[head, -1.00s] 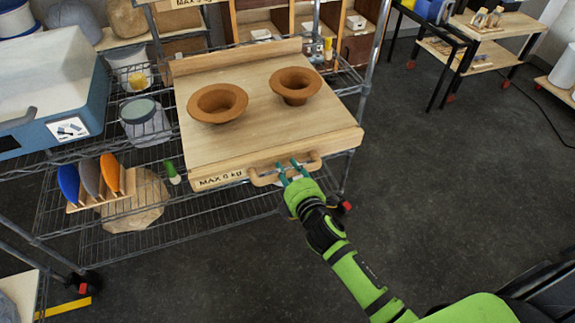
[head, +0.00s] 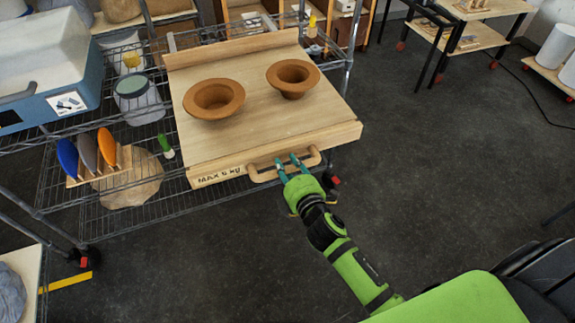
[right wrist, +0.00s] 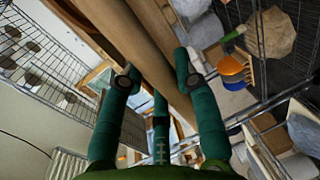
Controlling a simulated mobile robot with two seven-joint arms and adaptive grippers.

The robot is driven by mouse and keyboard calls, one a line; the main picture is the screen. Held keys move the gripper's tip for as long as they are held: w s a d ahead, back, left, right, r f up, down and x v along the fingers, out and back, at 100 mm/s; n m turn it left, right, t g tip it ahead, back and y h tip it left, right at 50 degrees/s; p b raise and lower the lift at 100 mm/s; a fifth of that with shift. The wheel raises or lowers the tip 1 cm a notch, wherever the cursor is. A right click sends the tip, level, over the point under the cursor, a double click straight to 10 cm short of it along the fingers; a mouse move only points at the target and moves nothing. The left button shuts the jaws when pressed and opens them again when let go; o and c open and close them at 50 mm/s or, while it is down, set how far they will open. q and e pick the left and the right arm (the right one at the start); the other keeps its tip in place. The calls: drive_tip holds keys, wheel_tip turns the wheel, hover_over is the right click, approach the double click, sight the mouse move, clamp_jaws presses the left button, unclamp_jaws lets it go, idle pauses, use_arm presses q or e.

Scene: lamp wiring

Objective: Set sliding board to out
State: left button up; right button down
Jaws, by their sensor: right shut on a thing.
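The sliding board (head: 265,120) is a pale wooden board on the wire rack in the head view. Its front edge, marked MAX 6 KG, sticks out past the rack's front. A wooden bar handle (head: 262,174) is fixed to that edge. My right gripper (head: 288,163) is shut on the handle near its right part. In the right wrist view the fingers (right wrist: 155,75) lie either side of a long wooden bar. Two brown clay pots, one left (head: 214,98) and one right (head: 293,78), stand upright on the board. My left gripper is not in view.
Dark floor right of the board is free. A small table (head: 480,30) stands at the back right.

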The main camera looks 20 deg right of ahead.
drive_tip(key=shift+s+f, duration=0.1)
drive_tip(key=shift+f, duration=0.1)
drive_tip(key=c, duration=0.9)
unclamp_jaws()
drive_tip(key=shift+s, duration=0.15)
drive_tip(key=shift+r, duration=0.15)
drive_tip(key=v, duration=1.2)
